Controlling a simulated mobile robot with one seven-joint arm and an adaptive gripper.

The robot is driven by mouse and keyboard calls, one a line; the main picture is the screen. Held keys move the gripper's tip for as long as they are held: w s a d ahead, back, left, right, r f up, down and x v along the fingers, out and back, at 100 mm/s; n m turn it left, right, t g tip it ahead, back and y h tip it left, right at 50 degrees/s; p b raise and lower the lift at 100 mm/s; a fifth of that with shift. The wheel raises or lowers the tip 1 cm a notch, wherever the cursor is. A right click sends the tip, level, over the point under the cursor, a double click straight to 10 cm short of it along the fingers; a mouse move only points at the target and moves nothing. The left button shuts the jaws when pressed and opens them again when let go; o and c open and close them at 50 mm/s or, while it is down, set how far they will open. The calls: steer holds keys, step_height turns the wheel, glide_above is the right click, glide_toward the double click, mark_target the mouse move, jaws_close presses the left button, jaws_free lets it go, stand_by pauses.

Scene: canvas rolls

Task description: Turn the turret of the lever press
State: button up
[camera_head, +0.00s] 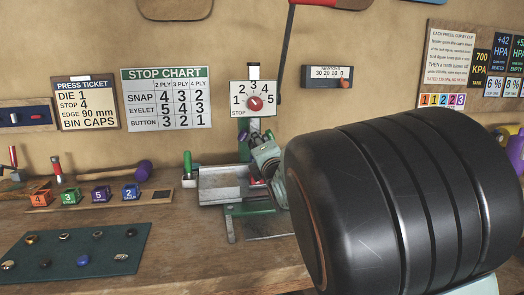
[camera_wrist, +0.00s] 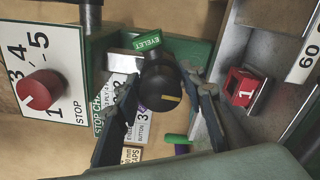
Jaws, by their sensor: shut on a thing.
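The lever press stands at the back of the bench, with its base plate (camera_head: 222,181) in the head view. Its turret shows in the wrist view as a round black knob (camera_wrist: 160,84) with a yellow mark, next to a green EYELET tag (camera_wrist: 147,41). My gripper (camera_wrist: 168,97) has one finger on each side of the knob and is shut on it. In the head view my gripper (camera_head: 264,155) is at the press, partly hidden by my arm. A red die marked 1 (camera_wrist: 242,87) sits on the press to the right in the wrist view.
The stop dial's red knob (camera_head: 255,103) is just above the turret. A long lever (camera_head: 286,50) rises beside it. Several numbered dies stand in a wooden rack (camera_head: 105,203) at left. A green mat (camera_head: 60,257) holds small parts. My arm hides the right bench.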

steer(key=shift+r+n, duration=0.15)
steer(key=shift+n, duration=0.15)
steer(key=o, duration=1)
steer(key=v, duration=1.2)
